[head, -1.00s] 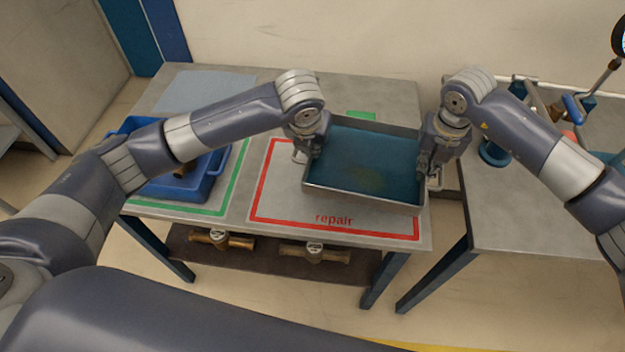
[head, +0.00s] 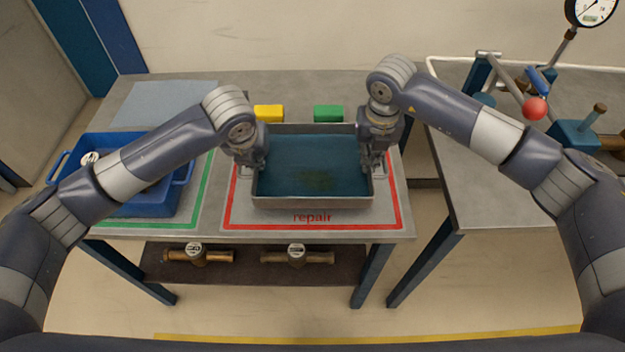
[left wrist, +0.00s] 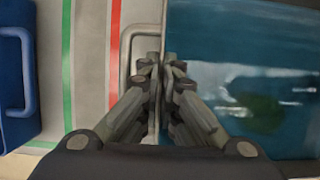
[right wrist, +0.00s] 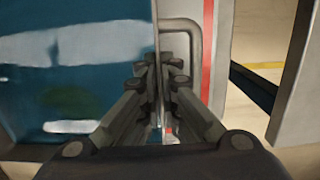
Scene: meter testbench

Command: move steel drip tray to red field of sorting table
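The steel drip tray (head: 312,202) is a shallow rectangular box with a metal rim and a glossy blue inside. It lies level within the side lines of the red-outlined repair field (head: 330,225) on the sorting table; I cannot tell whether it touches the tabletop. My left gripper (head: 256,164) is shut on its left edge, beside a wire handle (left wrist: 127,60) in the left wrist view. My right gripper (head: 374,164) is shut on its right edge, beside the other handle (right wrist: 192,35) in the right wrist view. The field's back line is hidden.
A blue bin (head: 160,205) stands in the green field at left, partly behind my left arm. Yellow (head: 268,113) and green (head: 328,113) blocks sit behind the tray. A second bench (head: 480,195) with a gauge and pipework stands at right across a gap. Brass meters lie on the lower shelf.

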